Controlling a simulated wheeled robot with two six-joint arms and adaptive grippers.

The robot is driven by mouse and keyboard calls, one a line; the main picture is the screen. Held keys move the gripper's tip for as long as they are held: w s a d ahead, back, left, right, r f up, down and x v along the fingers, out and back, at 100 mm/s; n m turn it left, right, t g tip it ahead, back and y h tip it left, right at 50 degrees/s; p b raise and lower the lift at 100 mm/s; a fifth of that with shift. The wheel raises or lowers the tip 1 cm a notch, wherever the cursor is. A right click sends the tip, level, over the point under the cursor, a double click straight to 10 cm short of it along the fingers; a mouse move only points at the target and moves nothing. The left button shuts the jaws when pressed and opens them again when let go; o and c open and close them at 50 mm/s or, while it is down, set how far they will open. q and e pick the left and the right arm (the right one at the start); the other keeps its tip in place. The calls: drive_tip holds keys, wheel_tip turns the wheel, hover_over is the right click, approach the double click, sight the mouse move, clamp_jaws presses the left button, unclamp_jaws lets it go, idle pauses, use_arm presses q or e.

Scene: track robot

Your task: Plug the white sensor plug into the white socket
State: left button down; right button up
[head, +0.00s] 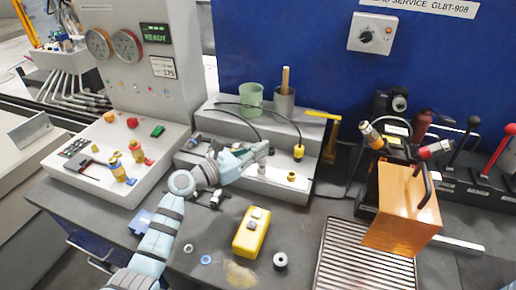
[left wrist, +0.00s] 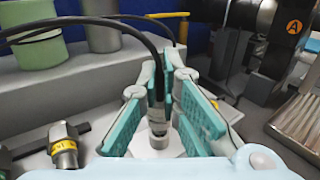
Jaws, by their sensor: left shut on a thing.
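My left gripper (head: 262,151) reaches over the grey stepped bench unit in the head view. In the left wrist view its teal-padded fingers are shut on the sensor plug (left wrist: 158,102), which is slim, with a black cable rising from its top and looping left. The plug stands about upright. The white socket (left wrist: 156,143) is directly below it between the fingers. The plug's lower end meets or nearly meets the socket; I cannot tell whether it is seated. In the head view the fingers largely hide the plug. My right gripper is not in view.
A yellow plug (head: 299,152) with a black cable stands to the right of the gripper. A green cup (head: 251,95) and a grey cup (head: 284,103) stand on the step behind. A yellow device (head: 251,232) lies in front. An orange box (head: 402,207) stands at right.

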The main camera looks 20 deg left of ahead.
use_arm(q)
drive_tip(key=shift+f+b, duration=0.55)
drive_tip(key=shift+f, duration=0.2)
drive_tip(key=c, duration=1.7)
unclamp_jaws()
drive_tip(key=v, duration=1.2)
